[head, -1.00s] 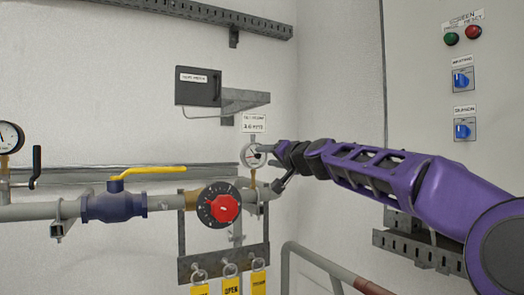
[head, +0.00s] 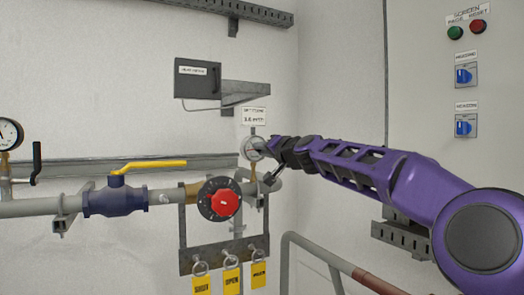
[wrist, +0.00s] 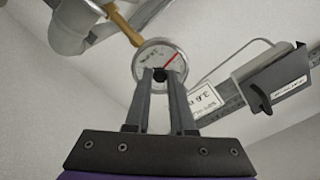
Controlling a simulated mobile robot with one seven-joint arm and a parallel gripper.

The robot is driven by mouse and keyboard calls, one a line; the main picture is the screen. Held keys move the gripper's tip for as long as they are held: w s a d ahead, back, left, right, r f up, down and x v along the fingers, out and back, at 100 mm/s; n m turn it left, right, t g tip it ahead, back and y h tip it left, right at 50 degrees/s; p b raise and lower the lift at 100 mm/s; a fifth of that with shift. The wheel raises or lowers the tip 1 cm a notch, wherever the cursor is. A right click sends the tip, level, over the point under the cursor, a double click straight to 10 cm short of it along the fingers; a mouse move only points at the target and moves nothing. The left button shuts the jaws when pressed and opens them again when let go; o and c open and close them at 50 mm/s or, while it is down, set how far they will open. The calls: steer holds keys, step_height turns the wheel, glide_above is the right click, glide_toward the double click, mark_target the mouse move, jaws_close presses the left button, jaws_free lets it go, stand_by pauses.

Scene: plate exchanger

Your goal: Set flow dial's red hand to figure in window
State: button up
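The flow dial (head: 247,147) is a small round white gauge on the pipe at the corner. In the wrist view the flow dial (wrist: 145,56) has a red hand (wrist: 174,62) pointing up and right in that picture. A black centre knob (wrist: 160,75) sits between the fingertips of my gripper (wrist: 159,76). The fingers are apart with the knob in the gap; whether they press on it is unclear. In the head view my gripper (head: 264,150) covers part of the dial. A white card (head: 254,116) above the dial appears to read 3.6; it is upside down in the wrist view (wrist: 203,100).
A dark box (head: 198,80) with a label and a grey bracket stand above the card. A red knob (head: 224,203) and a yellow-handled valve (head: 115,200) are on the pipe to the left. Yellow tags hang below. A panel with switches (head: 465,76) is at right.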

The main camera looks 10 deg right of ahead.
jaws_close()
steer(key=shift+m, duration=0.4)
steer(key=m+b, duration=0.2)
steer(key=m, duration=0.9)
stand_by(0.4)
